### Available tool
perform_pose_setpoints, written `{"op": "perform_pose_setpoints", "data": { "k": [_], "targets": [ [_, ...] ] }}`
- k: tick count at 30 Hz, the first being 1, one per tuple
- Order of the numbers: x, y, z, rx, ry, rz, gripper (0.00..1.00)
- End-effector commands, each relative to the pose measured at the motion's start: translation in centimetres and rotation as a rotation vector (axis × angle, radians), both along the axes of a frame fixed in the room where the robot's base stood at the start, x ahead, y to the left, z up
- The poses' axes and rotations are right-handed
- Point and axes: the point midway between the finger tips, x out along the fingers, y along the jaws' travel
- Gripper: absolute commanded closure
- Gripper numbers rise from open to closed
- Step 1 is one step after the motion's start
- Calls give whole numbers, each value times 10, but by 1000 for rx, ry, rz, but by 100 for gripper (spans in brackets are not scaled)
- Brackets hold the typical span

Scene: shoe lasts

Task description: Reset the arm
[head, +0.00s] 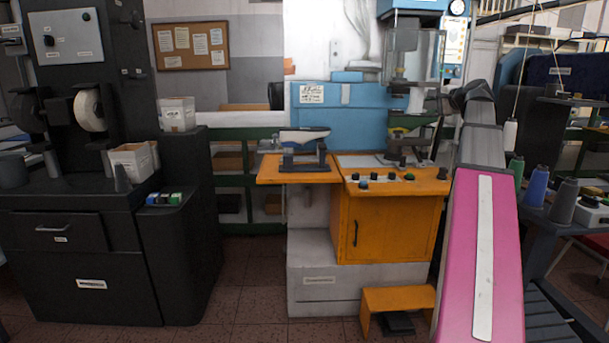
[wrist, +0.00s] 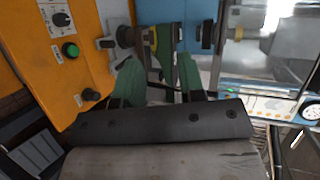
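In the wrist view my gripper (wrist: 157,70) shows two green fingers standing apart, with a clear gap between them. It is open, and I see nothing held between the fingers. Beyond the tips is a dark machine part with a yellow ring (wrist: 153,40); I cannot tell whether a finger touches it. In the head view my pink and white arm link rises at the right, and my dark wrist bends toward the blue machine (head: 345,125). The fingers are hard to pick out there among the machine parts.
The orange cabinet (head: 375,220) with knobs stands below the machine. A pale shoe last (head: 304,135) sits on a black stand on the left orange shelf. Thread spools (head: 537,187) stand right of my arm. A black grinding machine (head: 75,250) is at left. Floor shows between them.

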Motion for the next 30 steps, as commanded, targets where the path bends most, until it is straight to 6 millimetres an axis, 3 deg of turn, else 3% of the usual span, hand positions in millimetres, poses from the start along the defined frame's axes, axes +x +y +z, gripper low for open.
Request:
{"op": "perform_pose_setpoints", "data": {
  "k": [8,14,18,23,30],
  "targets": [
    [4,39,-97,-120,100,53,64],
    [-4,82,-199,-267,208,134,64],
    [-17,111,-267,-373,282,203,64],
    [-40,144,-338,-492,359,294,64],
    [-89,188,-436,-676,469,457,64]
  ]
}}
